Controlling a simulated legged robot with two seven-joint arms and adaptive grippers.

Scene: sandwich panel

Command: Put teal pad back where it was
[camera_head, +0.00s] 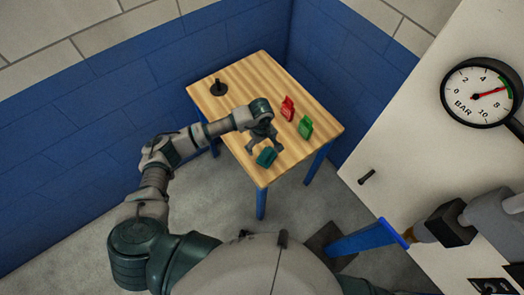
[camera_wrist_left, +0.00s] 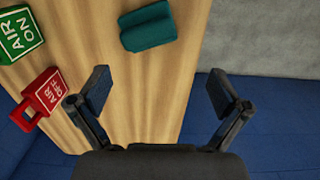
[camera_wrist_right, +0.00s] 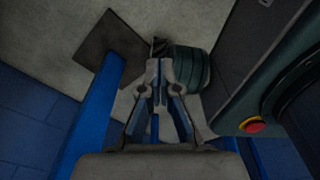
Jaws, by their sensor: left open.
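The teal pad (camera_head: 266,156) lies on the wooden table (camera_head: 235,88) near its front edge. In the left wrist view the teal pad (camera_wrist_left: 149,27) lies flat on the wood, ahead of the fingers. My left gripper (camera_head: 263,142) is over the table, just behind the pad. Its fingers (camera_wrist_left: 158,90) are spread wide with nothing between them, and the pad is apart from them. My right gripper (camera_wrist_right: 159,68) shows only in its own wrist view, away from the table. Its fingertips are together, with no held thing visible.
A red block (camera_head: 287,109) marked "AIR OFF" in the left wrist view (camera_wrist_left: 42,95) and a green "AIR ON" block (camera_head: 305,127) stand right of my left gripper. A black peg on a round base (camera_head: 218,88) stands at the back left. A blue post (camera_head: 355,241) stands by the white panel (camera_head: 405,130).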

